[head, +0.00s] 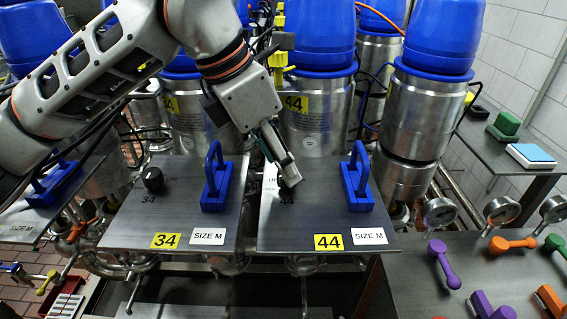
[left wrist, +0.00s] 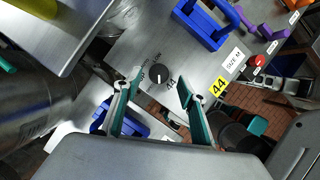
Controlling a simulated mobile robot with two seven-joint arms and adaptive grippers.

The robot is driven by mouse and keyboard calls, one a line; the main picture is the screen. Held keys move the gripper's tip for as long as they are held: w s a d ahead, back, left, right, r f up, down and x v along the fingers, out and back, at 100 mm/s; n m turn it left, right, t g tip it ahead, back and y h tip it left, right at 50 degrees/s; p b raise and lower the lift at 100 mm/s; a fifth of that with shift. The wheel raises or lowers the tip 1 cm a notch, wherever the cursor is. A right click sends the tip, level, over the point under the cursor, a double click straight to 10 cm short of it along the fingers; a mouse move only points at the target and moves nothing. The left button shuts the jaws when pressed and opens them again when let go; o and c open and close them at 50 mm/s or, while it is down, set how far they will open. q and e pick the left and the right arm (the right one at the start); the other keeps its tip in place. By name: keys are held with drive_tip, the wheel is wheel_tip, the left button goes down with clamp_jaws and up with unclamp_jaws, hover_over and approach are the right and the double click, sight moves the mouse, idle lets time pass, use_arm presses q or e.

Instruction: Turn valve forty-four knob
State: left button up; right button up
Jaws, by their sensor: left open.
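The valve 44 panel (head: 300,236) is a grey metal plate with a yellow 44 label (head: 328,242) and a white SIZE M label. Its round black knob (left wrist: 158,74) shows in the left wrist view with a pale pointer mark, next to a printed 44. In the head view my left gripper (head: 287,181) points down over the knob and mostly hides it. In the left wrist view the two teal fingers are apart, with the knob beyond and between their tips. Contact with the knob cannot be told. My right gripper is not in view.
A blue handle (head: 357,184) stands on the panel, right of the knob. The valve 34 panel (head: 130,228) to the left has its own black knob (head: 153,179) and blue handle (head: 216,181). Blue-topped steel cylinders (head: 322,110) stand behind. A table with coloured handles (head: 443,263) is at right.

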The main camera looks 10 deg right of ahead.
use_arm(q)
drive_tip(key=shift+x, duration=1.35)
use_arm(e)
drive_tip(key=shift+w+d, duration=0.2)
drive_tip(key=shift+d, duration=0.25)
use_arm(q)
drive_tip(key=shift+w, duration=0.1)
